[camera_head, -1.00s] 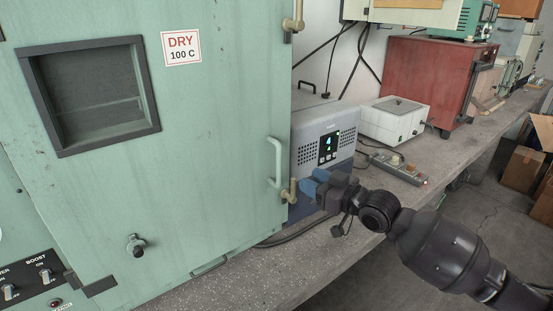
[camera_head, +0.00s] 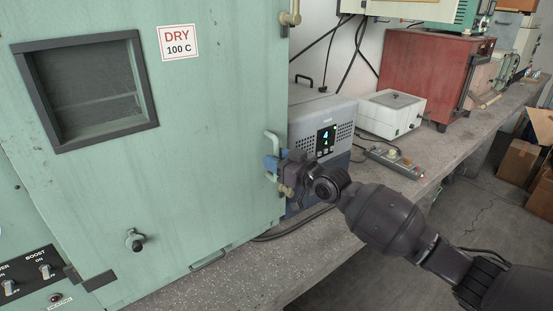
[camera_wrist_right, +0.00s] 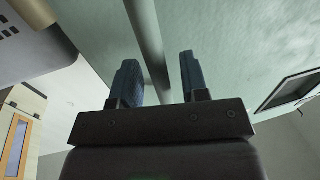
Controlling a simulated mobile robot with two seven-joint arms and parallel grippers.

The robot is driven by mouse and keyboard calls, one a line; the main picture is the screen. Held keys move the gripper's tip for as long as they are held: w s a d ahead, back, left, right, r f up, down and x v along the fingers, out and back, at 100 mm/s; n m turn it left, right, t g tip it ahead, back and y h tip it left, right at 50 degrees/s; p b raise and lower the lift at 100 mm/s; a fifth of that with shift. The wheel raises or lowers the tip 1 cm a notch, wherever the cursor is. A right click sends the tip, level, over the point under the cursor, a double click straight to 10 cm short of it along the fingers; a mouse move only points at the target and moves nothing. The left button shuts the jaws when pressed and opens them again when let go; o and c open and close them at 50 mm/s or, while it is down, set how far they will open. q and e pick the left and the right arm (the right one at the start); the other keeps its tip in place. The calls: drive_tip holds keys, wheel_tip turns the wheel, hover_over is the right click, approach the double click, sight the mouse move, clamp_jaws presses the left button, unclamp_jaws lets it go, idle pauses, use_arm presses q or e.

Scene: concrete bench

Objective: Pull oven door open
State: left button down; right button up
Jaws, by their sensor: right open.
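The pale green oven door (camera_head: 205,120) is shut, with a dark-framed window and a "DRY 100 C" label. Its light green bar handle (camera_head: 272,143) is on the door's right side. My right gripper (camera_head: 272,163) is at the handle and hides the middle of it. In the right wrist view, the handle bar (camera_wrist_right: 150,50) runs between the two blue fingers of the gripper (camera_wrist_right: 160,80). The fingers are open, with a gap on the right side of the bar. My left gripper is out of view.
A brass latch (camera_head: 286,190) sits just below the handle. A grey unit with a lit display (camera_head: 322,135) stands close to the right of the oven. A white box (camera_head: 391,115), a power strip (camera_head: 394,161) and a red cabinet (camera_head: 425,75) are further along the bench.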

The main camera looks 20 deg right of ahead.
drive_tip(key=shift+w+a, duration=0.1)
drive_tip(key=shift+w, duration=0.05)
clamp_jaws()
idle(0.5)
